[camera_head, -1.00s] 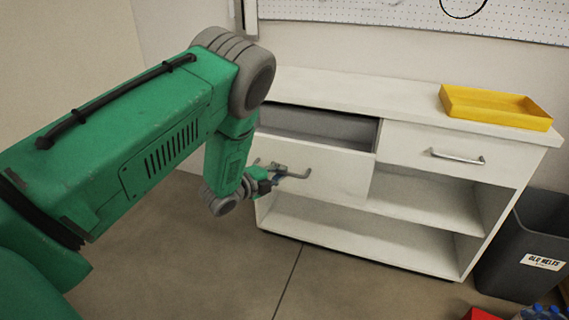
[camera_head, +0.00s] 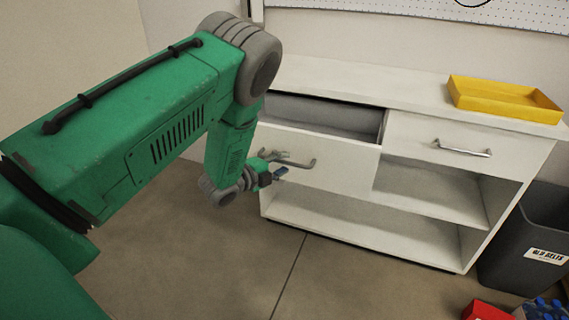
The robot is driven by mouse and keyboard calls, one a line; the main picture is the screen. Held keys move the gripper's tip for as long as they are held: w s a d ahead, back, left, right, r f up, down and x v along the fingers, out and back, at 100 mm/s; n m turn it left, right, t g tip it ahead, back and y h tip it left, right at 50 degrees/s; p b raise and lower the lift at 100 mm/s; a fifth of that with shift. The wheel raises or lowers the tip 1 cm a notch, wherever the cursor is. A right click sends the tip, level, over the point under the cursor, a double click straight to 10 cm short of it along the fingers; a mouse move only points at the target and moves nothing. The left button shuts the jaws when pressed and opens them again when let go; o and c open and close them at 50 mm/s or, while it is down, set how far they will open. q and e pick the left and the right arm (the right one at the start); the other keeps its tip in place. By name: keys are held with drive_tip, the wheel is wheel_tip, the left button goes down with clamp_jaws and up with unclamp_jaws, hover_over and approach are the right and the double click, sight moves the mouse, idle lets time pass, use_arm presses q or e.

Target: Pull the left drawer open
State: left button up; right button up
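The left drawer (camera_head: 340,168) of the white cabinet is pulled partway out, and its grey inside (camera_head: 325,115) shows behind the drawer front. Its handle (camera_head: 308,164) is a grey metal bar on the front. My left gripper (camera_head: 279,164) is at the left part of this handle, with its fingers apart. It looks open and not clamped on the bar; whether a finger touches it, I cannot tell. My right gripper is not in view.
The right drawer (camera_head: 490,163) is shut, above open shelves (camera_head: 430,192). A yellow tray (camera_head: 500,105) lies on the cabinet top (camera_head: 350,85). A dark grey bin (camera_head: 520,240) stands at the right, near a red object (camera_head: 487,311).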

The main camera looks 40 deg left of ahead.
use_arm(q)
drive_tip(key=v, duration=1)
drive_tip(key=shift+s, duration=0.4)
drive_tip(key=shift+a, duration=0.1)
drive_tip(key=shift+f, duration=0.1)
drive_tip(key=s+d+f+n+g+y+p, duration=0.1)
drive_tip(key=s+d+f+n+g+y, duration=0.1)
drive_tip(key=s+d+f+n+g, duration=0.65)
drive_tip(key=s+n, duration=0.1)
drive_tip(key=s, duration=0.3)
drive_tip(key=s+d+f+n+g+p, duration=0.1)
drive_tip(key=s+d+f+n+g, duration=0.2)
drive_tip(key=s, duration=0.5)
drive_tip(key=s+d+f+n+g, duration=0.3)
drive_tip(key=s+n, duration=0.3)
drive_tip(key=s, duration=0.2)
drive_tip(key=shift+s+d+f+y, duration=0.15)
drive_tip(key=shift+f+y, duration=0.1)
drive_tip(key=shift+y, duration=0.15)
drive_tip(key=shift+g, duration=0.25)
